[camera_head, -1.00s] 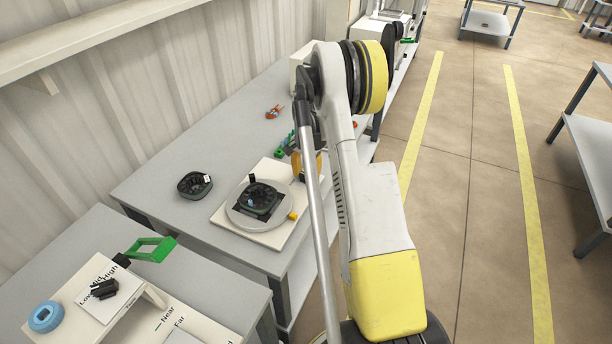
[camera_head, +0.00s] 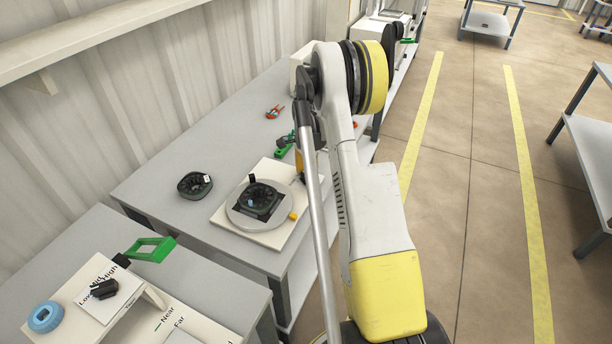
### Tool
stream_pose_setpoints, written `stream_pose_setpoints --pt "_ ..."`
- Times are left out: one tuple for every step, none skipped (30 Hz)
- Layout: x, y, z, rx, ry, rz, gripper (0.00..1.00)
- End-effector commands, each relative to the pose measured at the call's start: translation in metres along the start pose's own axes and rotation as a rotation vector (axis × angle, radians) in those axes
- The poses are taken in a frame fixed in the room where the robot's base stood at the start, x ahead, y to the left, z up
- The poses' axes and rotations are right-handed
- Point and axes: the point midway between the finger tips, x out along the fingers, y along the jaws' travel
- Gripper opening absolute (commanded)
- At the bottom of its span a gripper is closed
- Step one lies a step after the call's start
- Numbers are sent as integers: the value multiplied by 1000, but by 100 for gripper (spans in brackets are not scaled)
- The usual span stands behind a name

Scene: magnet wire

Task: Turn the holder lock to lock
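A holder with a round grey base (camera_head: 238,222) stands on a pale board (camera_head: 262,240) on the grey bench. A black fan-like part (camera_head: 262,201) sits in it. A small yellow knob (camera_head: 293,216) is at the holder's right edge, and a small black tab (camera_head: 252,181) stands at its back. I cannot tell which of these is the lock, or its setting. My arm (camera_head: 370,200) comes down just right of the board. Its far end and my gripper are mostly hidden behind my own links, so the fingers cannot be made out.
A loose black fan (camera_head: 194,185) lies left of the board. A green item (camera_head: 284,148) and an orange-red tool (camera_head: 274,112) lie farther back. The nearer bench (camera_head: 215,280) holds a green frame (camera_head: 151,249), a blue ring (camera_head: 45,316) and a labelled stand. Open bench lies behind the fan.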

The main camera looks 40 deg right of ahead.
Motion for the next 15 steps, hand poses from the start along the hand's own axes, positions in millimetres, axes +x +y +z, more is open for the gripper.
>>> stream_pose_setpoints --pt "1 1 0 2 0 1 12" --pt "1 1 0 3 0 1 12" --pt "1 1 0 3 0 1 12" --pt "1 1 0 3 0 1 12" --pt "1 1 0 2 0 1 12" --pt "1 1 0 2 0 1 12" --pt "1 1 0 2 0 1 12" --pt "1 1 0 2 0 1 12" --pt "1 1 0 2 0 1 12" --pt "1 1 0 2 0 1 48" --pt "1 1 0 2 0 2 57" --pt "1 1 0 2 0 1 65" --pt "0 1 0 2 0 1 65" --pt "0 0 0 1 0 1 65" --pt "0 0 0 1 0 1 65"
